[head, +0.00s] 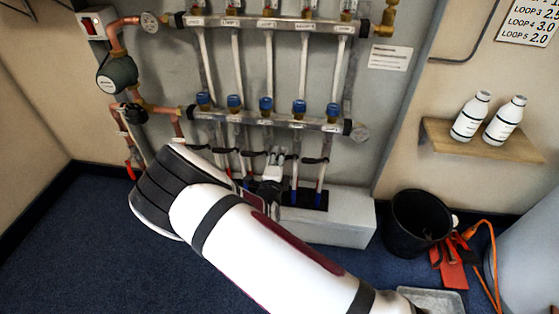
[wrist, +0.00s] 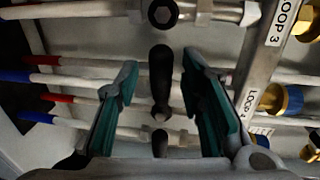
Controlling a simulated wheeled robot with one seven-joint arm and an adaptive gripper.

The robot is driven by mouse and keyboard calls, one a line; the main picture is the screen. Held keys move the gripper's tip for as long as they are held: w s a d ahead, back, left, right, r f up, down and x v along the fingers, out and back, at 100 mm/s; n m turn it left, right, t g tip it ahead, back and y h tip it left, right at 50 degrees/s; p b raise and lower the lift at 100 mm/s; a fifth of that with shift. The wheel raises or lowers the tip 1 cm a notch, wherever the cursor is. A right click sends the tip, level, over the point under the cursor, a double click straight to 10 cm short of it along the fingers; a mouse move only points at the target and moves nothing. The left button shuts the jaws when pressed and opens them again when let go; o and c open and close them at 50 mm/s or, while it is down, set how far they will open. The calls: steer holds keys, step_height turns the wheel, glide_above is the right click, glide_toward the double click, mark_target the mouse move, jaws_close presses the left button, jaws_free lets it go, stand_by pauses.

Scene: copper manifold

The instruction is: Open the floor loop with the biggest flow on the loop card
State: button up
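The loop card (head: 529,20) hangs at the top right in the head view, its top cut off; LOOP 4 reads 3.0 and LOOP 5 reads 2.0. The lower manifold bar (head: 282,121) has blue caps, with pipes and black levers such as the right-hand lever (head: 315,160) below it. My gripper (head: 277,155) is in front of these pipes. In the wrist view my gripper (wrist: 158,72) is open, its teal pads either side of a black lever (wrist: 161,80) lying across the pipes, apart from it. Beside it are the labels LOOP 4 (wrist: 246,103) and LOOP 3 (wrist: 283,22).
A white box (head: 335,218) stands below the pipes. A black bucket (head: 418,225), a red-orange tool (head: 450,262) and a grey tray (head: 437,301) are on the floor at right. A wooden shelf (head: 485,148) holds two white bottles. The blue floor at left is clear.

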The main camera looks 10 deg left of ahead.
steer(key=shift+w, duration=0.4)
steer(key=shift+c, duration=0.2)
jaws_close()
